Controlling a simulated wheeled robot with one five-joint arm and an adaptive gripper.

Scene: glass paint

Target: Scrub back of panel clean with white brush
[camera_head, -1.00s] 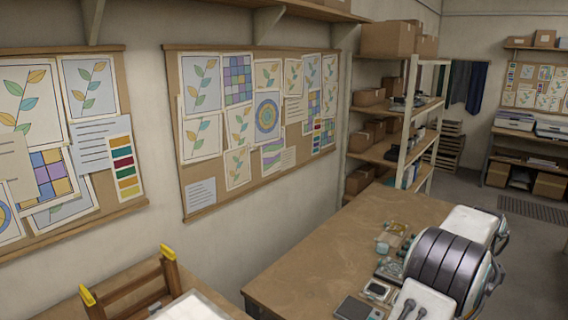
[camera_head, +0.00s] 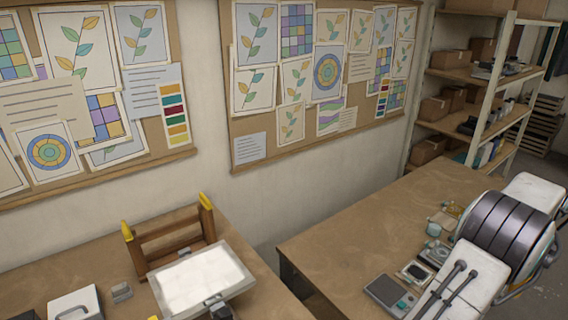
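A pale, bright rectangular panel (camera_head: 203,279) lies tilted on the left workbench, in front of a wooden stand (camera_head: 172,238) with yellow-capped posts. I cannot tell which face of it shows. A small dark piece (camera_head: 220,309) sits at its front edge, cut off by the frame bottom. I cannot make out a white brush anywhere. My arm's white links and dark ribbed joint show at the right, over the other bench. My gripper is not in view.
A white box with a handle (camera_head: 76,305) and a small grey block (camera_head: 122,291) are left of the panel. The right bench (camera_head: 350,235) holds a flat grey device (camera_head: 384,292) and small items near my arm; its left part is bare. A gap separates the benches.

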